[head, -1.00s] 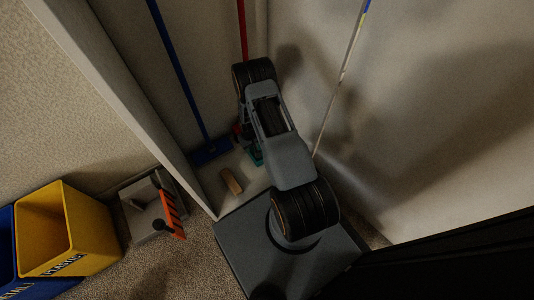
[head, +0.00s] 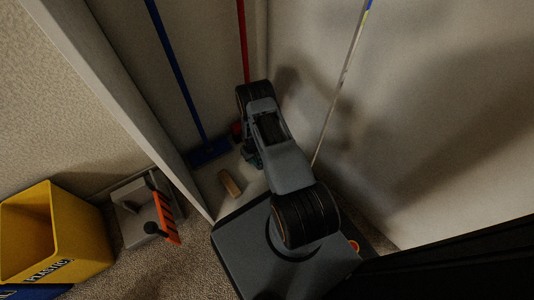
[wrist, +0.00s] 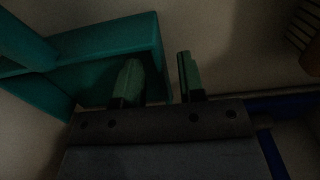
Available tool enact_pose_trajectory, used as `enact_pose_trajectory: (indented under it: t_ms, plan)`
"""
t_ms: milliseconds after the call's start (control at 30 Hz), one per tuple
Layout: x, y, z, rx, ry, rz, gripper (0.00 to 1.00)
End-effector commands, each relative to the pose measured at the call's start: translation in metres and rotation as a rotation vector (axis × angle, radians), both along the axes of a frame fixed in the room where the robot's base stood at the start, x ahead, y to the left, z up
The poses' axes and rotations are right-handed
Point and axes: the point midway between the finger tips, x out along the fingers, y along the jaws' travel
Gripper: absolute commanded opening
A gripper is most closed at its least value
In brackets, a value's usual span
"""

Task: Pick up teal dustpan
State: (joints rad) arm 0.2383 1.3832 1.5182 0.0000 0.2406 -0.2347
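The teal dustpan (wrist: 100,42) fills the upper left of the wrist view, with its raised walls showing. My gripper (wrist: 158,78) is open there. Its left finger overlaps the dustpan, and its right finger is just past the dustpan's right edge, so that edge lies between the fingers in the picture. I cannot tell whether they touch it. In the head view my arm hides most or all of the dustpan, and the fingertips cannot be made out.
A wooden brush (head: 230,184) lies on the closet floor beside a blue broom (head: 182,85). A red pole (head: 243,45) and a pale pole (head: 342,85) lean by the walls. The partition, a grey crate with an orange-striped part (head: 166,218) and a yellow bin (head: 58,238) stand left.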

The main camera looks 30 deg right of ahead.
Motion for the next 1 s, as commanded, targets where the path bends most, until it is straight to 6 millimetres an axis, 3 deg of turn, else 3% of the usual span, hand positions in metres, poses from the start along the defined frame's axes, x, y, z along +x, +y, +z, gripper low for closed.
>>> enact_pose_trajectory:
  t_ms: [100, 333, 700, 1000]
  plan:
    - [0.0003, 0.0002, -0.0135, 0.000, -0.001, 0.000, 0.36]
    - [0.0002, 0.0001, -0.0123, 0.000, -0.001, 0.000, 0.35]
    - [0.0002, 0.0001, -0.0122, 0.000, -0.001, 0.000, 0.00]
    - [0.0005, 0.0001, -0.0120, 0.000, -0.001, 0.000, 0.00]
